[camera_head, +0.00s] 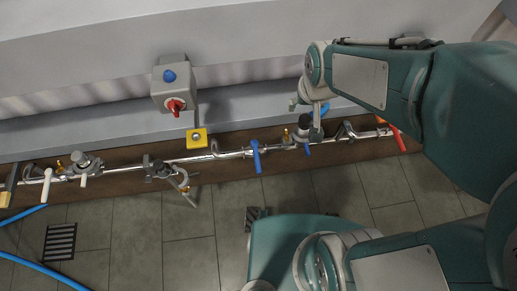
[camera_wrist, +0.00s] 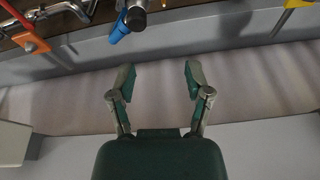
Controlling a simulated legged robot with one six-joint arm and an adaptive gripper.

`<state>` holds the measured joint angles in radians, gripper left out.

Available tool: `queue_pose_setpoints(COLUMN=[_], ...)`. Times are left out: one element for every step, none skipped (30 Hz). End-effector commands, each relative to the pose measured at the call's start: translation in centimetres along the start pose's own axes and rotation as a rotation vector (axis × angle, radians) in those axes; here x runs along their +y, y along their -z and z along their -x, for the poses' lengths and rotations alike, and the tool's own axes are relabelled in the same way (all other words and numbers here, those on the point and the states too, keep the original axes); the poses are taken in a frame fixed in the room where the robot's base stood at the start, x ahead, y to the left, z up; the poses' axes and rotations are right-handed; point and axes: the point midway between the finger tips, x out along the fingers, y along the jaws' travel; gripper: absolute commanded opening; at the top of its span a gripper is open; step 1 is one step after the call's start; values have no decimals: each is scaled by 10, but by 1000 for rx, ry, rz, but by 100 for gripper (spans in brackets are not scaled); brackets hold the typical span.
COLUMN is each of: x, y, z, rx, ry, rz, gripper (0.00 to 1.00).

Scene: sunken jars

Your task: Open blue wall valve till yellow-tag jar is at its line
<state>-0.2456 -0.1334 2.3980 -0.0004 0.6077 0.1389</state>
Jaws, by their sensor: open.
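A blue lever (camera_head: 257,156) hangs from the metal pipe run along the wall in the head view. A smaller blue handle (camera_head: 308,148) shows farther right on the pipe, beside my gripper. In the wrist view a blue handle (camera_wrist: 120,31) with a metal end sits at the top, beyond my fingers. I cannot tell which blue part is the task's valve. My gripper (camera_wrist: 158,78) is open and empty, its two fingers apart over the pale wall. In the head view it is partly hidden near the pipe. No jar or its line shows in either view.
A grey wall box (camera_head: 171,90) carries a blue knob and a red knob. A yellow block (camera_head: 196,139) is on the pipe's ledge. A white lever (camera_head: 46,184), a red lever (camera_head: 397,137) and blue hoses (camera_head: 45,270) are around. Tiled floor lies below.

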Motion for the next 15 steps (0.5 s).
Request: queue_pose_setpoints(x=[-10, -14, -21, -26, -31, -38, -43, -48, -54, -59, -64, -70, -74, -78, -82], y=[1, 1, 1, 0, -1, -2, -5, -7, -11, -14, -17, -23, -28, -32, -38], z=[-20, -30, -43, -53, -64, -78, -88, -99, -113, -124, -134, -149, -159, -169, -181], rx=[-31, -45, -61, -74, -86, -103, -116, -128, -145, -157, -170, -186, -197, -209, -221], ry=[2, 3, 5, 5, 6, 6, 5, 5, 4, 3, 1, -1, -2, -4, -7], rz=[15, 20, 27, 33, 39, 46, 52, 59, 66, 72, 78, 86, 92, 97, 103], gripper=[64, 64, 64, 64, 64, 64, 64, 64, 64, 64, 64, 64, 64, 64, 64])
